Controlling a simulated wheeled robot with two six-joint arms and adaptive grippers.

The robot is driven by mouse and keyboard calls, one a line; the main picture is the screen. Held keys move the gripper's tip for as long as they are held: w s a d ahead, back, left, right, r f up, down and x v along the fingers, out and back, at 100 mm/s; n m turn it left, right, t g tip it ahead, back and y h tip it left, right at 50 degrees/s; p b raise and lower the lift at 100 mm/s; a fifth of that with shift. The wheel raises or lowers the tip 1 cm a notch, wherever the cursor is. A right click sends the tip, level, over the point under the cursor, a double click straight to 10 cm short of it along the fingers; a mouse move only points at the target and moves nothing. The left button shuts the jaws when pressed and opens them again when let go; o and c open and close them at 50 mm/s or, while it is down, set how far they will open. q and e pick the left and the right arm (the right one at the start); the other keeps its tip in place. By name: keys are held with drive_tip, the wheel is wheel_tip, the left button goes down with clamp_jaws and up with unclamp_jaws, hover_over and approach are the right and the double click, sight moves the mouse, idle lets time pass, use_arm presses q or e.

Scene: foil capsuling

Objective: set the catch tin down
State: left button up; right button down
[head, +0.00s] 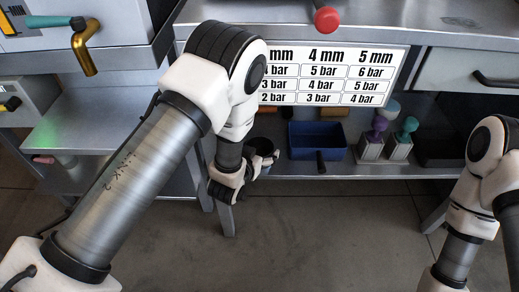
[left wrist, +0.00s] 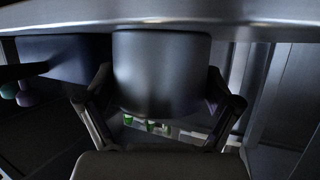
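The catch tin is a dark grey metal cylinder that fills the middle of the left wrist view (left wrist: 162,70). My left gripper (left wrist: 160,100) has a finger on each side of the tin, and both appear to press against it. In the head view the tin (head: 262,147) is small and partly hidden by my left wrist and gripper (head: 262,166), beside the lower shelf's left end. I cannot tell whether the tin's base touches anything. My right arm shows at the right edge of the head view; its gripper is out of frame.
A blue bin (head: 317,142) and stamp-like tools with purple (head: 375,132) and teal (head: 404,132) handles stand on the lower shelf (head: 350,170). A pressure chart (head: 335,75) hangs above. A red knob (head: 326,19) and brass spout (head: 84,50) project from the workbenches. The floor in front is clear.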

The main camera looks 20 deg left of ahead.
use_arm(q)
drive_tip(key=shift+s+r, duration=0.1)
drive_tip(key=shift+r, duration=0.15)
drive_tip(key=p+v, duration=0.3)
drive_tip(key=v, duration=0.8)
drive_tip(key=shift+s+r+p, duration=0.15)
drive_tip(key=shift+s+p, duration=0.2)
drive_tip(key=shift+p, duration=0.05)
drive_tip(key=shift+a, duration=0.15)
